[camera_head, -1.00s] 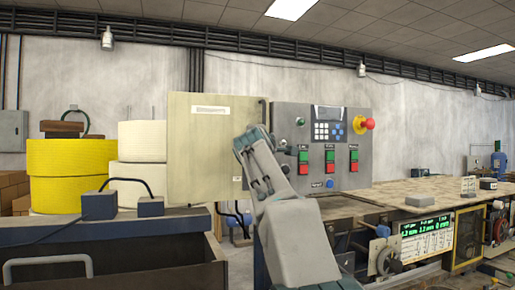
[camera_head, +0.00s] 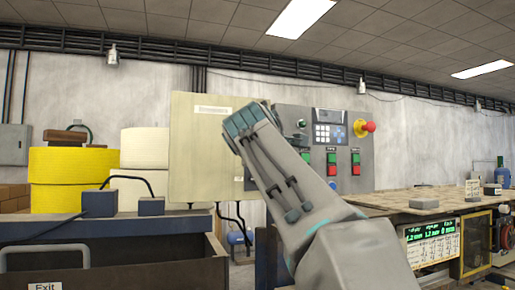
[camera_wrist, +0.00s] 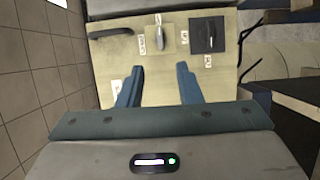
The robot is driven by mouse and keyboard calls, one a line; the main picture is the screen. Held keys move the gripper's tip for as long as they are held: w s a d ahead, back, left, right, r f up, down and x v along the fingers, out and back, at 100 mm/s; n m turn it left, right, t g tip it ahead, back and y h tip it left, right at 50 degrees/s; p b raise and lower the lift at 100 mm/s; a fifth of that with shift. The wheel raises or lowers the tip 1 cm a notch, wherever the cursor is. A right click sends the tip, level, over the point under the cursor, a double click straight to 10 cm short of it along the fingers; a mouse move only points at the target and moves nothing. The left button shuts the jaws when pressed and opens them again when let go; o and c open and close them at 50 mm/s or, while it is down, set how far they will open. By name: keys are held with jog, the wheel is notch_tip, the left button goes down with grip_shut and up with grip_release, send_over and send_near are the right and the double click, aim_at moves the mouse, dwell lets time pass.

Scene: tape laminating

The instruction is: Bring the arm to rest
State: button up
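My arm reaches up from the bottom of the head view, and its far end (camera_head: 247,122) stands in front of the cabinet. The fingers cannot be made out there. In the wrist view my gripper (camera_wrist: 159,76) is open, with two blue fingers wide apart and nothing between them. Beyond the fingers is a beige panel (camera_wrist: 150,75) with a dark handle (camera_wrist: 117,33), a small silver lever (camera_wrist: 158,45) and a black switch plate (camera_wrist: 207,35). I cannot tell how wide the gap to the panel is.
A control box (camera_head: 344,180) with coloured buttons and a red emergency knob (camera_head: 369,126) stands right of the cream cabinet panel (camera_head: 200,155). Yellow rolls (camera_head: 65,165) and white rolls (camera_head: 143,148) stand left. A worktable (camera_head: 395,199) with a green-lit display (camera_head: 430,231) is at right.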

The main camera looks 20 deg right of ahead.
dwell(0.4)
jog(key=s+a+f+m+g+y, duration=0.2)
jog(key=s+f+m+g, duration=0.15)
jog(key=f, duration=1.05)
jog(key=s+a+f+m+g+y, duration=0.1)
jog(key=s+f+m+g+y, duration=0.2)
jog(key=f, duration=1.1)
jog(key=s+a+f+m+g+y, duration=0.1)
jog(key=s+a+f+m+g, duration=0.1)
jog(key=s+f, duration=0.8)
jog(key=s+a+f+m+g+y, duration=0.1)
jog(key=s+a+f+m+g, duration=0.2)
jog(key=s+f, duration=0.7)
notch_tip(320, 180, down, 6)
jog(key=shift+s+r+m+g, duration=0.2)
jog(key=shift+r+m+g, duration=0.05)
jog(key=shift+m+g, duration=0.6)
